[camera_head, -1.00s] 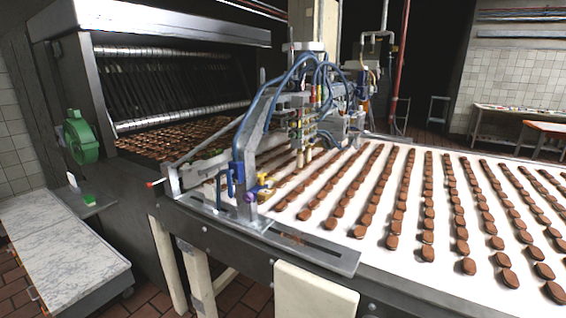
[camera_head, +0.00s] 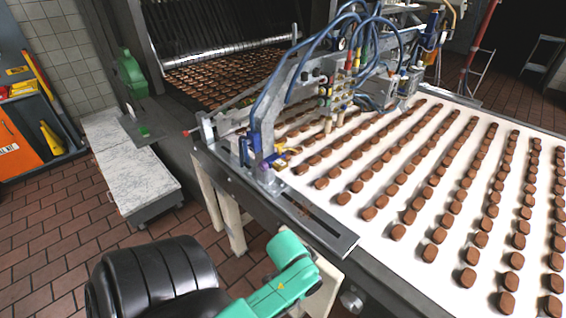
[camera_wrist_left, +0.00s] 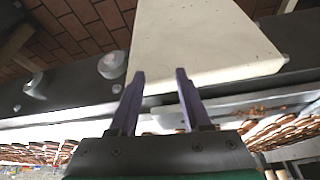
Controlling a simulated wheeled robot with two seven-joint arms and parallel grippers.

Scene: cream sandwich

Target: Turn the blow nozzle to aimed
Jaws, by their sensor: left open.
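The dosing machine (camera_head: 262,110) stands over the belt's near left end, with blue hoses and coloured fittings. A small yellow and purple fitting (camera_head: 281,158) sits low on its near side beside a blue part (camera_head: 244,152). Either may be the blow nozzle; I cannot tell which, nor how it is aimed. My left gripper (camera_wrist_left: 160,74) shows in the wrist view with two dark purple fingers apart and nothing between them. They are in front of a cream panel (camera_wrist_left: 195,35). In the head view my teal arm is low in the middle, and its fingers cannot be made out. My right gripper is not in view.
The white belt (camera_head: 420,195) carries rows of brown biscuits. A dark metal rail (camera_head: 320,225) edges its near side, above my arm. A marble-topped table (camera_head: 128,160) and an orange cabinet (camera_head: 15,145) stand left. Brick floor (camera_head: 60,225) lies open between them and me.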

